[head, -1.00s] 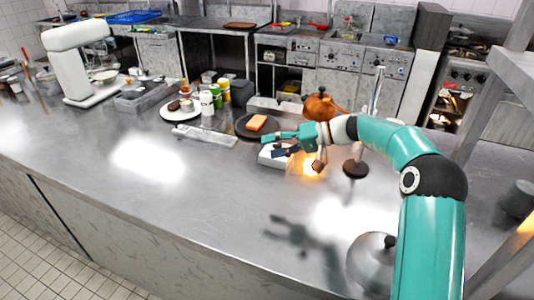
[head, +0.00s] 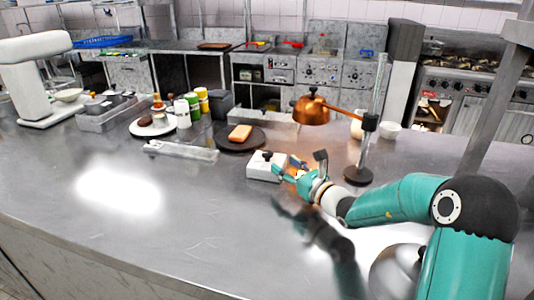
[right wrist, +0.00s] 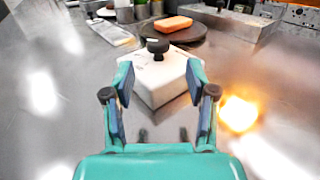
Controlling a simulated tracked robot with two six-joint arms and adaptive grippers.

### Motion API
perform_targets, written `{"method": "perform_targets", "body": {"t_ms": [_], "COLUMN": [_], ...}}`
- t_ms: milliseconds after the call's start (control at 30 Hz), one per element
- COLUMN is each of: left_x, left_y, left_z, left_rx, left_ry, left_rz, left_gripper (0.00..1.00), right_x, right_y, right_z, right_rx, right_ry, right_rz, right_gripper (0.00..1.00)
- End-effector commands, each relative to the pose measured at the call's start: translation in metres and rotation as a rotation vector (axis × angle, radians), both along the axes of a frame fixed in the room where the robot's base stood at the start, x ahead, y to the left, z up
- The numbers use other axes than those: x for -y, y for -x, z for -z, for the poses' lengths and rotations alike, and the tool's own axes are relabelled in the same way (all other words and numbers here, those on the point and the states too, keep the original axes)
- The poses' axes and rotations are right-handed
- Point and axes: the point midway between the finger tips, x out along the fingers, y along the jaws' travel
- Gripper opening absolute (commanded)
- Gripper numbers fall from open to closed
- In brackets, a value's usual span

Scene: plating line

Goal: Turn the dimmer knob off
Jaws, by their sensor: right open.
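The dimmer is a white box (head: 262,174) on the steel counter with a black knob (head: 267,156) on its top. In the right wrist view the white box (right wrist: 160,85) lies ahead, with the black knob (right wrist: 157,47) standing up from it. My right gripper (head: 285,168) is just right of the box in the head view. In the wrist view its two fingers (right wrist: 160,88) are spread apart, with the near part of the box between or just beyond them; contact cannot be told. The knob is beyond the fingertips. My left gripper is not in view.
A copper heat lamp (head: 312,110) on a stand (head: 358,174) is behind and right of the box. A dark plate (head: 257,145) with an orange block (head: 240,132) is behind it. A steel dome (head: 392,272) sits front right. The counter's left front is clear.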

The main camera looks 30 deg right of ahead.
Motion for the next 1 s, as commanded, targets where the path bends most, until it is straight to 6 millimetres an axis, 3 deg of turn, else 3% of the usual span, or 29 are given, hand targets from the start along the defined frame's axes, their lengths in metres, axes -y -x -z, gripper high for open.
{"method": "perform_targets", "body": {"t_ms": [200, 400, 600, 867, 1000], "left_x": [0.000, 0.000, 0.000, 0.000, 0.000], "left_y": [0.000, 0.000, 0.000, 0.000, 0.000], "left_z": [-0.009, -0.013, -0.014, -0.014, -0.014], "left_rx": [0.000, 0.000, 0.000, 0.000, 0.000], "left_ry": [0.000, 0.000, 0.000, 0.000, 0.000], "left_rz": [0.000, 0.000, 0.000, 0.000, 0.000], "left_gripper": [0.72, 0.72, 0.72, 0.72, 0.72], "right_x": [-0.007, -0.009, -0.009, -0.009, -0.010], "right_y": [-0.047, -0.076, -0.088, -0.089, -0.089], "right_z": [-0.001, -0.001, 0.000, 0.000, 0.000], "right_rx": [0.000, 0.001, 0.000, 0.000, 0.000], "right_ry": [0.001, 0.002, 0.003, 0.003, 0.003], "right_rz": [-0.009, -0.010, -0.009, -0.009, -0.009], "right_gripper": [0.57, 0.57, 0.57, 0.57, 0.34]}}
